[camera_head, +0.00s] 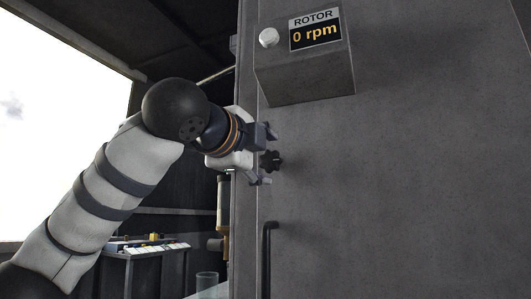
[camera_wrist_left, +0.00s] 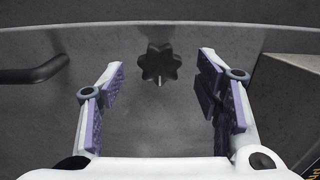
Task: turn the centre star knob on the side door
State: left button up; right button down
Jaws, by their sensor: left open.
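The black star knob (camera_head: 271,160) sits on the grey side door (camera_head: 420,180), near its left edge and below the rotor box. In the left wrist view the knob (camera_wrist_left: 160,63) shows whole, with rounded lobes, centred between the fingers and beyond their tips. My left gripper (camera_head: 268,157) is open in front of the knob, with one finger above it and one below in the head view. In the left wrist view the left gripper (camera_wrist_left: 160,75) has both purple-padded fingers spread wide, with nothing between the pads. My right gripper is not in view.
A grey box (camera_head: 305,75) with a rotor display (camera_head: 315,33) reading 0 rpm and a white button (camera_head: 268,38) juts out above the knob. A black vertical handle (camera_head: 267,258) is below it. A table (camera_head: 150,253) with small items stands at the lower left.

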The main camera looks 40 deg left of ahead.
pick_arm(q)
jog(key=shift+x, duration=0.9)
jog(key=shift+c, duration=0.3)
jog(key=c, duration=1.1)
jog(key=shift+o, duration=0.2)
